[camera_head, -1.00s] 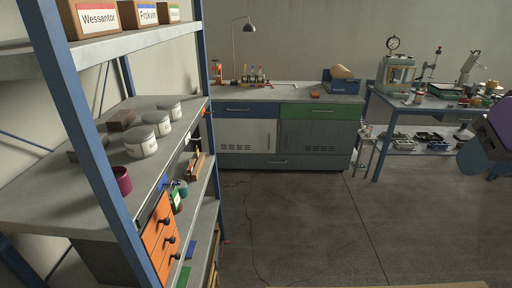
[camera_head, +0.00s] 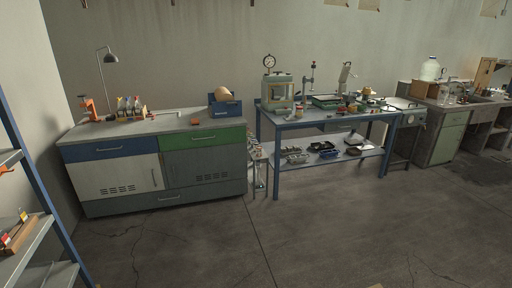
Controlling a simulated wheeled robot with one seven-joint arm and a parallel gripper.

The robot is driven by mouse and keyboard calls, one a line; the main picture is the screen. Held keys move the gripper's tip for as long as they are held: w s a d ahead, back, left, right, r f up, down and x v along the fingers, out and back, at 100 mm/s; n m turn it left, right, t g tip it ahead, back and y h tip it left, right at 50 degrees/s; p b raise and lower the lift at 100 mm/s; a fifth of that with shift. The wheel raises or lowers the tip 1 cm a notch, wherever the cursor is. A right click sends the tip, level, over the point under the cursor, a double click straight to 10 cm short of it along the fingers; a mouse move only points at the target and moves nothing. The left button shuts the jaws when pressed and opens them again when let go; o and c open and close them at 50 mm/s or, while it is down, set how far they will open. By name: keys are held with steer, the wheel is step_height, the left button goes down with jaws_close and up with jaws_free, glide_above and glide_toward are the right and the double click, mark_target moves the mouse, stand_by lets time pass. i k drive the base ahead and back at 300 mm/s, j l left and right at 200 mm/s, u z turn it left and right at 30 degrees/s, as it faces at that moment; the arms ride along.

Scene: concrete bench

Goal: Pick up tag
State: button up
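I cannot make out a tag in the head view; the small items on the benches are too small to tell. A small orange object (camera_head: 195,121) lies on the cabinet top (camera_head: 165,124), in front of a blue bin (camera_head: 226,107) with a tan rounded thing in it. My gripper is not in view.
A blue-framed table (camera_head: 322,118) with instruments on top and trays on its lower shelf stands right of the cabinet. A blue-post shelf rack (camera_head: 50,200) is at the left edge. A grey bench (camera_head: 447,130) is at the far right. The concrete floor (camera_head: 330,235) between is open.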

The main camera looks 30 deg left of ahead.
mark_target(23, 216)
steer(key=i+l+z, duration=0.15)
steer(key=i+l, duration=0.2)
steer(key=i+l+z, duration=0.2)
steer(key=i+l, duration=0.15)
steer(key=i+l+z, duration=0.15)
steer(key=i, duration=0.4)
steer(key=i+j+u, duration=0.1)
steer(key=i+u, duration=0.8)
steer(key=i+l+u, duration=0.25)
steer(key=i+u, duration=0.2)
steer(key=i+j+u, duration=0.15)
steer(key=i+u, duration=0.25)
steer(key=i, duration=0.5)
steer(key=i+l+u, duration=0.15)
steer(key=i+u, duration=0.3)
steer(key=i, duration=0.4)
steer(key=i+u, duration=0.7)
steer(key=i+l+u, duration=0.2)
steer(key=i+u, duration=0.15)
steer(key=i+j+u, duration=0.2)
steer(key=i+u, duration=0.25)
steer(key=i+j+u, duration=0.15)
steer(key=i+u, duration=0.15)
steer(key=u, duration=0.2)
steer(key=i+j+u, duration=0.1)
steer(key=i+j, duration=0.45)
steer(key=i+j+u, duration=0.1)
steer(key=i+j, duration=0.35)
steer(key=i, duration=0.3)
